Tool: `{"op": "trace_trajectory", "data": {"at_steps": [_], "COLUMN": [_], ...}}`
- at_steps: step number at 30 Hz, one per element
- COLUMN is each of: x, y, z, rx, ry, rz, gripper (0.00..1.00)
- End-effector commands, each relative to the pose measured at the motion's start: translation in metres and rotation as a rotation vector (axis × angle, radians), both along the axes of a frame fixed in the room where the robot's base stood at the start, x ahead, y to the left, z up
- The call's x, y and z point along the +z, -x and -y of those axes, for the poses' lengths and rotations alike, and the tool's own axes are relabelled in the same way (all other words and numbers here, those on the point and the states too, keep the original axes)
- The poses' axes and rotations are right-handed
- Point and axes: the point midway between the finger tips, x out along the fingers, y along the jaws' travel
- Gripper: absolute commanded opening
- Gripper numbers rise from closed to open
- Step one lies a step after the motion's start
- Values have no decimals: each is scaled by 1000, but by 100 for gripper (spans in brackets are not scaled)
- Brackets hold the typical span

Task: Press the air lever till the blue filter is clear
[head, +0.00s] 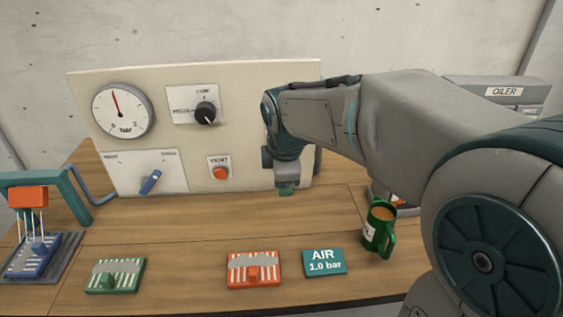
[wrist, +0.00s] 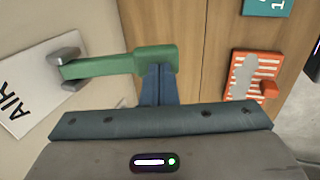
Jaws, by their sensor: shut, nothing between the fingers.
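The green air lever (wrist: 120,62) runs from a grey pivot on the panel, beside a white AIR label, in the wrist view. My gripper (wrist: 157,82) is shut and empty, its fingertips at the lever's free end and seeming to touch it. In the head view my gripper (head: 287,178) is in front of the panel's right side, with a bit of green at its tip; the arm hides most of the lever. The blue filter (head: 28,262) lies at far left under an orange nozzle head (head: 28,197). Pale streaks run from nozzle to filter. Any grey left on it is too small to judge.
The panel holds a gauge (head: 122,110), a black knob (head: 205,113), a blue switch (head: 150,182) and an orange vent button (head: 221,173). Green (head: 115,276) and orange (head: 254,270) filters, an AIR 1.0 bar card (head: 324,262) and a green mug (head: 379,230) are on the table.

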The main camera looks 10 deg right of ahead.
Motion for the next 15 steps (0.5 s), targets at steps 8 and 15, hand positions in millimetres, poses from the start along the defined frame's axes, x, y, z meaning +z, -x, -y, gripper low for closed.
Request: {"op": "trace_trajectory", "data": {"at_steps": [8,15], "x": [-8,-10], "y": [-1,-1], "z": [7,9], "rx": [-15,-18], "ry": [0,2], "rz": [-5,-9], "gripper": [0,0]}}
